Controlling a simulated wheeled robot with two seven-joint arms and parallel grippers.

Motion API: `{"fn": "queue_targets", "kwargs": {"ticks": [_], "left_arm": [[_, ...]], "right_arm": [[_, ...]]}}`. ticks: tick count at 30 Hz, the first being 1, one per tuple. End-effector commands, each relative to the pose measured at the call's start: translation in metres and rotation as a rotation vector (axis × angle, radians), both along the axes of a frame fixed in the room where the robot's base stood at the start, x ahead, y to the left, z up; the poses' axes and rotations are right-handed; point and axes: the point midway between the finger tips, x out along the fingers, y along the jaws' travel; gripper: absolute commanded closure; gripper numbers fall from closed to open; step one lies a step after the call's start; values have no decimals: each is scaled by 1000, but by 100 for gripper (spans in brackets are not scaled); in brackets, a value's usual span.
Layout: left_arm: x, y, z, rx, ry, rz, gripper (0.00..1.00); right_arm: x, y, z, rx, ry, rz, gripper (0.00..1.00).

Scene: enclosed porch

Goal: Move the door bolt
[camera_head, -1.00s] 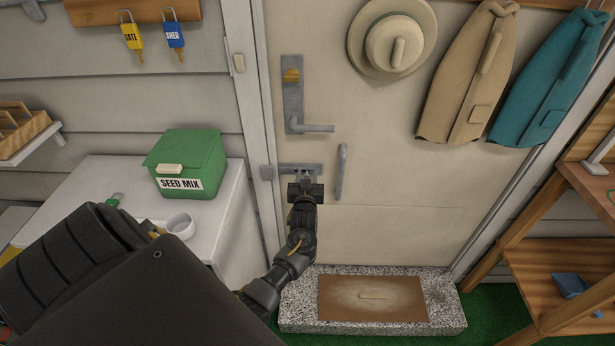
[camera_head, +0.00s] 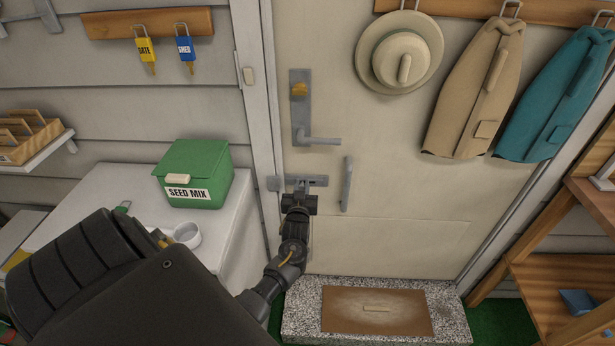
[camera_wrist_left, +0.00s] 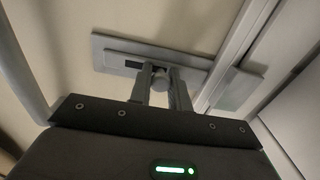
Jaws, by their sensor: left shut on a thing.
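The door bolt is a flat grey plate (camera_head: 320,181) on the cream door (camera_head: 400,190), below the lever handle. Its grey keeper (camera_head: 273,183) sits on the white frame at the left. My left gripper (camera_head: 299,188) is at the bolt, over the plate's left-hand part. In the left wrist view the gripper (camera_wrist_left: 160,82) is shut on the small round bolt knob (camera_wrist_left: 158,73), with a finger on either side. A dark slot shows beside the knob, on the side away from the keeper (camera_wrist_left: 238,90). The fingers partly hide the bar. My right gripper is not in view.
A lever handle (camera_head: 320,140) is just above the bolt and an upright pull handle (camera_head: 347,185) just right of it. A white cabinet (camera_head: 110,185) with a green seed box (camera_head: 195,170) stands left. A stone step (camera_head: 450,318) lies below the door.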

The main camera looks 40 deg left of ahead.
Motion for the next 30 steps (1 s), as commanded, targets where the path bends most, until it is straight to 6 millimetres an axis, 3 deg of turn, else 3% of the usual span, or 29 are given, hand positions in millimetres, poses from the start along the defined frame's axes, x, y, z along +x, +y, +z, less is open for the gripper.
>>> {"fn": "queue_targets", "kwargs": {"ticks": [2, 3, 6, 17, 30], "left_arm": [[-2, 3, -1, 0, 3, 8, 100], [-2, 3, -1, 0, 3, 8, 76], [-2, 2, -1, 0, 3, 7, 64], [-5, -4, -1, -1, 1, 2, 64], [-69, -51, -3, -2, 2, 5, 64]], "right_arm": [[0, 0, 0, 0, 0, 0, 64], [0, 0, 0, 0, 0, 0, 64], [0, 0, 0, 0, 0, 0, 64], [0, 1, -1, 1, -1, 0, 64], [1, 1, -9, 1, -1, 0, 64]]}}
